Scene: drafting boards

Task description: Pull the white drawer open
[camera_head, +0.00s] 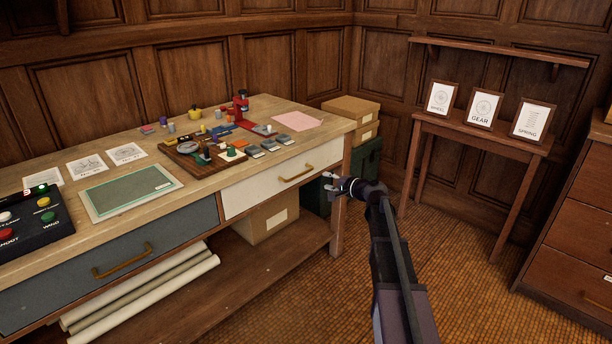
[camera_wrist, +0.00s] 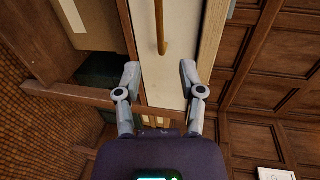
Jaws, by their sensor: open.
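The white drawer (camera_head: 268,186) sits at the right end of the wooden workbench, and its front looks flush with the bench. Its brass bar handle (camera_head: 296,174) is on the middle of the front. In the wrist view the white drawer (camera_wrist: 149,84) runs up the picture, with the handle (camera_wrist: 161,28) beyond the fingertips. My gripper (camera_head: 331,185) is just right of the handle in the head view. In the wrist view my gripper (camera_wrist: 160,70) has its two fingers spread apart with nothing between them. The fingers do not appear to touch the handle.
A grey drawer (camera_head: 110,262) with a brass handle is left of the white one. The bench top (camera_head: 225,180) holds many small items. A cardboard box (camera_head: 268,217) sits on the lower shelf. A side table (camera_head: 470,133) with framed cards stands right. The floor right of my arm is clear.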

